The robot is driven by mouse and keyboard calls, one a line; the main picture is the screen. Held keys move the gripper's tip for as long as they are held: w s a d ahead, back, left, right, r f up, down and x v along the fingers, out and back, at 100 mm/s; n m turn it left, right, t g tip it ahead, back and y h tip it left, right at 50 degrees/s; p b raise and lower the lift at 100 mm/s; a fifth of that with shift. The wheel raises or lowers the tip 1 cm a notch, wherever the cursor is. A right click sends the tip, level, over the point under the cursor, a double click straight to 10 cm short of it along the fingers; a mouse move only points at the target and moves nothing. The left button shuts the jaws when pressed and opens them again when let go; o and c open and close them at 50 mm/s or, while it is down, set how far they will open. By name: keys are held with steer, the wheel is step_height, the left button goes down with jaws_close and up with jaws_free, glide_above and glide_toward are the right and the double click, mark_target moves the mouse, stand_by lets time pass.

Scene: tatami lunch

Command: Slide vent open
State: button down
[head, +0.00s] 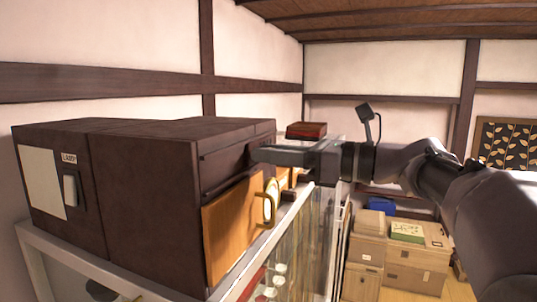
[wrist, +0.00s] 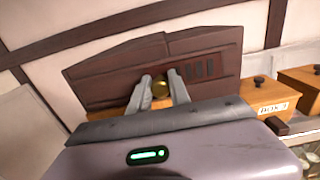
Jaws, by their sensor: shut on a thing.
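A dark brown cabinet (head: 145,165) sits on top of a glass-fronted case. In the head view my gripper (head: 258,154) reaches the upper front of the cabinet from the right and hides the knob there.
Below my gripper is an orange wooden door (head: 232,225) with a curved brass handle (head: 270,202). Wooden boxes with dark knobs, one labelled BOX 3 (wrist: 268,102), stand to the right. A reddish box (head: 306,130) lies behind my gripper. Cartons (head: 415,262) stand on the floor at right.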

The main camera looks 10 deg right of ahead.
steer(key=s+a, duration=0.2)
steer(key=s+a+b, duration=0.1)
steer(key=s, duration=0.2)
steer(key=s+a+b, duration=0.1)
steer(key=s+a, duration=0.1)
steer(key=shift+s+a, duration=0.35)
steer(key=shift+w+d+f, duration=0.1)
steer(key=c, duration=1.4)
jaws_free()
steer(key=shift+c, duration=0.2)
steer(key=shift+o, duration=1)
steer(key=shift+s+a, duration=0.25)
steer(key=shift+w+d, duration=0.1)
